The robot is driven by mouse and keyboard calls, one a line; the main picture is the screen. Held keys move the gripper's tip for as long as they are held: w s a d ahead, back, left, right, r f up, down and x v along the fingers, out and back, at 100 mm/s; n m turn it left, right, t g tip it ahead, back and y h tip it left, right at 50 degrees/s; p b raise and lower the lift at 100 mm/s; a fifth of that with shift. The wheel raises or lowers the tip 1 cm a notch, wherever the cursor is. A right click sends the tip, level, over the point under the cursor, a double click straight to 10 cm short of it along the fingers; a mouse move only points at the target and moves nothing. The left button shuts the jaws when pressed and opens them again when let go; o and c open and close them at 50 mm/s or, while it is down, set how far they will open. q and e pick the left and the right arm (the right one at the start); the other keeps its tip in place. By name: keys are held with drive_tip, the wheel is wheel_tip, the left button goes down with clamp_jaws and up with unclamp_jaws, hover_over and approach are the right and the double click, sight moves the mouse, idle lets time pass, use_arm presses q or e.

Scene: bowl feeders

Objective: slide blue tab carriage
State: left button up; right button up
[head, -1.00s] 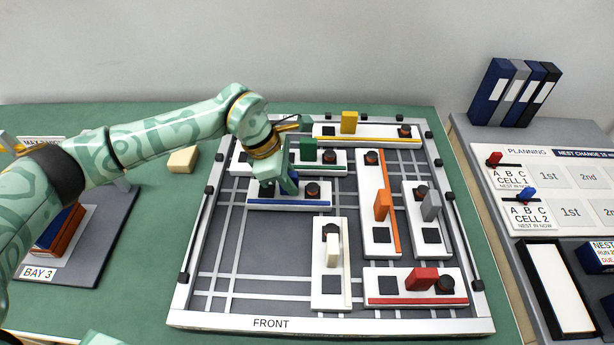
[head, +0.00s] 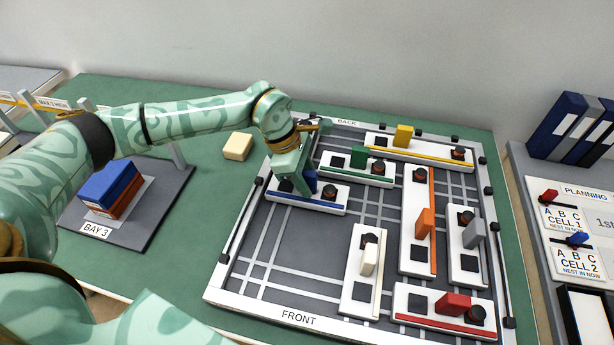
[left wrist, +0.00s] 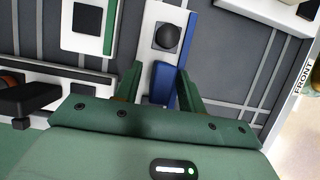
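The blue tab (head: 311,181) stands upright on a white carriage (head: 322,206) with a blue front stripe, near the board's back left. The carriage has a black knob (head: 330,191) right of the tab and a dark square at its left. My left gripper (head: 303,187) is down at the tab and partly hides it. In the left wrist view the blue tab (left wrist: 163,84) stands between the two fingers, close to the right one, with a gap to the left one. The fingers look open around it. My right gripper is out of view.
The green-tab carriage (head: 358,157) lies just behind the blue one. The white-tab carriage (head: 368,262) and orange-tab carriage (head: 424,223) stand to the right. Bare board (head: 290,240) lies in front. A cream block (head: 237,147) sits left of the board.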

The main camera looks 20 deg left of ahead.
use_arm(q)
drive_tip(key=p+v, duration=0.3)
drive_tip(key=v, duration=1.3)
drive_tip(key=shift+a+r, duration=0.1)
